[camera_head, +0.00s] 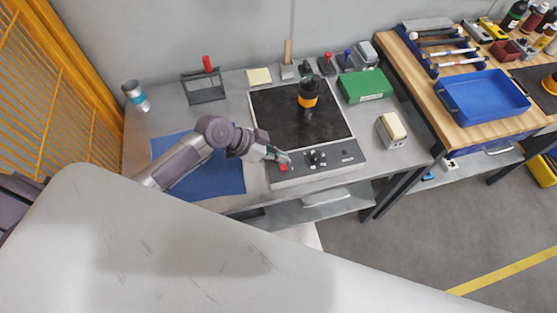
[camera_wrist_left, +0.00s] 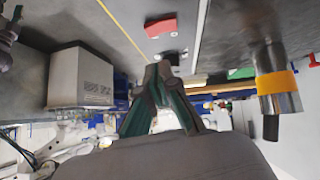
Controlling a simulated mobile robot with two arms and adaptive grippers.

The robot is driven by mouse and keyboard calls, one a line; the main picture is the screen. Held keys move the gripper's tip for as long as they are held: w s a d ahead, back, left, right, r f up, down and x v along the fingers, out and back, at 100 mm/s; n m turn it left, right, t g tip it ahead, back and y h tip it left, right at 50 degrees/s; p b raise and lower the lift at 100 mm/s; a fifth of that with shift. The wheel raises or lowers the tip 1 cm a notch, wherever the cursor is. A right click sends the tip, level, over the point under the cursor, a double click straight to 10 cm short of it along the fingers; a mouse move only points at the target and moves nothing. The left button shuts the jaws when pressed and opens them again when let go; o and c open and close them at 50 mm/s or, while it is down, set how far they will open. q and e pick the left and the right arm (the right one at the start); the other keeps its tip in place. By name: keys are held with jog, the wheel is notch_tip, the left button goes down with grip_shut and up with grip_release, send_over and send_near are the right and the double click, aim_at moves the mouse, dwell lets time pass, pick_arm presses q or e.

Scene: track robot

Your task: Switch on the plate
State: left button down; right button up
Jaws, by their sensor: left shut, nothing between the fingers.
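The plate (camera_head: 301,115) has a black top and a grey front panel with a red switch (camera_head: 283,168) at its left end and dark knobs (camera_head: 316,158) at its middle. My left gripper (camera_head: 284,157) is shut and empty, its tips close to the red switch at the panel's left end. In the left wrist view the red switch (camera_wrist_left: 161,26) shows just beyond the shut fingertips (camera_wrist_left: 158,66), with a gap between them in the picture. I cannot tell whether the switch is on or off. My right gripper is not in view.
A blue mat (camera_head: 225,178) lies left of the plate. A green box (camera_head: 366,86) and a cream-topped box (camera_head: 391,128) stand to the right. A wooden table with a blue tray (camera_head: 485,99) is further right.

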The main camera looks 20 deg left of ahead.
aim_at(285, 168)
pick_arm(q)
jog(key=f, duration=0.3)
jog(key=shift+s+f+p, duration=0.25)
jog(key=shift+p, duration=0.05)
jog(key=shift+f, duration=0.1)
jog(key=shift+f+b, duration=0.3)
jog(key=shift+b, duration=0.15)
jog(key=shift+s, duration=0.15)
jog(key=shift+a, duration=0.1)
jog(key=shift+w+a+r, duration=0.1)
jog(key=shift+w+a, duration=0.1)
jog(key=shift+w, duration=0.2)
jog(key=shift+w+a+r+b, duration=0.1)
jog(key=shift+w+a+b, duration=0.1)
jog(key=shift+w+b, duration=0.15)
